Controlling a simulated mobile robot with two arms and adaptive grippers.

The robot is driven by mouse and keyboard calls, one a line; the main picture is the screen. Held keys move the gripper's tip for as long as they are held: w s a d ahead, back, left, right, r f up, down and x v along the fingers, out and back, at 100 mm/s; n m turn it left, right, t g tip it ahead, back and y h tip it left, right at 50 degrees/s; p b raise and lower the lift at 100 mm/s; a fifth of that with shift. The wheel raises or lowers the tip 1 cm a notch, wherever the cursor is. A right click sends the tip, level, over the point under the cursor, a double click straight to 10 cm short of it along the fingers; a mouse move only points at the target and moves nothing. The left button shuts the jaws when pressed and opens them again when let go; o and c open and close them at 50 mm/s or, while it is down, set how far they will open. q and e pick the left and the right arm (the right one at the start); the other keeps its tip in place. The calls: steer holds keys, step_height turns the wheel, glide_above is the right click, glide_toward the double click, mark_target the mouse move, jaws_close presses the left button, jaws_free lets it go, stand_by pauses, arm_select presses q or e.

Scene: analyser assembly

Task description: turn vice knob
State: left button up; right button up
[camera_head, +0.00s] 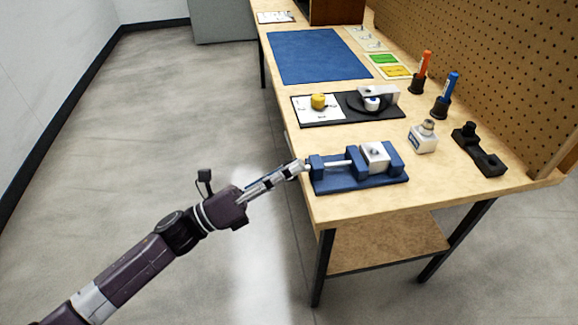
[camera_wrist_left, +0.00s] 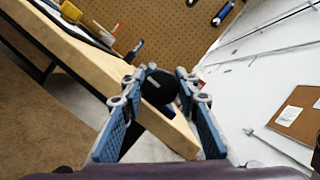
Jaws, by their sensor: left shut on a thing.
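The blue vice (camera_head: 362,181) stands at the near front edge of the wooden bench, with a pale screw rod on its left side and a silver-white block (camera_head: 375,154) between its jaws. In the left wrist view its knob (camera_wrist_left: 160,84) is a dark round disc with a short light mark, between my fingertips. My left gripper (camera_head: 301,167) reaches in from the left and is shut on the knob at the end of the rod. In the head view the fingers mostly hide the knob. My right gripper is in neither view.
The bench (camera_head: 250,12) also bears a blue mat (camera_head: 318,56), a black fixture plate with a yellow part (camera_head: 318,101), a small white bottle (camera_head: 423,138), a black bracket (camera_head: 478,152) and orange and blue tools in holders. A pegboard stands behind. The floor left of the bench is clear.

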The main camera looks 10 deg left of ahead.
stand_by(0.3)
arm_select(q)
steer(key=o, duration=1.2)
steer(key=shift+c, duration=0.2)
steer(key=v, duration=1.2)
